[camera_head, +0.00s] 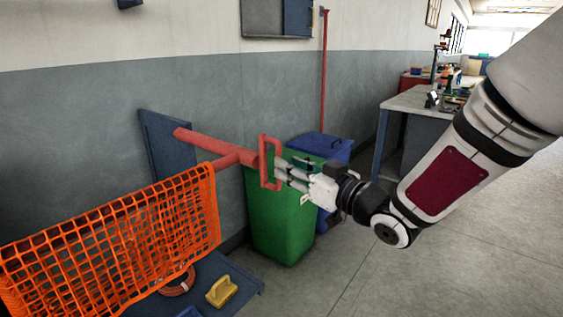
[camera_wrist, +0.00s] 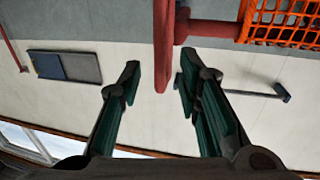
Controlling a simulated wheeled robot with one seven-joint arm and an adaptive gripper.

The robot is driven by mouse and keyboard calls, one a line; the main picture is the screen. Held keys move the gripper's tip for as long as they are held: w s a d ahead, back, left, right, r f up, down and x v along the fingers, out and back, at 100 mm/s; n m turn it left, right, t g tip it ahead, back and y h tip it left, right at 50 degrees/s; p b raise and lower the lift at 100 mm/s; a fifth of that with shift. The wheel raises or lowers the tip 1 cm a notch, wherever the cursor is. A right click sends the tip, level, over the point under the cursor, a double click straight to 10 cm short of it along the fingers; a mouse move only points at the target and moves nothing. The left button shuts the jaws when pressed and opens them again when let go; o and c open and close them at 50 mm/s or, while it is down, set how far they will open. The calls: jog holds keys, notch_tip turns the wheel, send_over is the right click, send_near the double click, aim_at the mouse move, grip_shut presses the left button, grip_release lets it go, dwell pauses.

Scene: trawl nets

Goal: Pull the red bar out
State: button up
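The red bar (camera_head: 217,148) runs out from the wall side and ends in an upright red handle (camera_head: 264,163) in front of the green bin. My gripper (camera_head: 283,173) is just to the right of the handle in the head view, with its fingers pointing at it. In the wrist view a red vertical piece of the handle (camera_wrist: 163,45) comes down between the two fingertips of my gripper (camera_wrist: 158,78). The fingers are open, with a gap showing on both sides of the red piece. I see no clear contact.
An orange net (camera_head: 115,240) hangs from the bar's side branch at the left. Below it a blue surface holds a yellow-handled tool (camera_head: 222,291). A green bin (camera_head: 282,220) and a blue bin (camera_head: 322,146) stand behind.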

jog(key=v, duration=0.7)
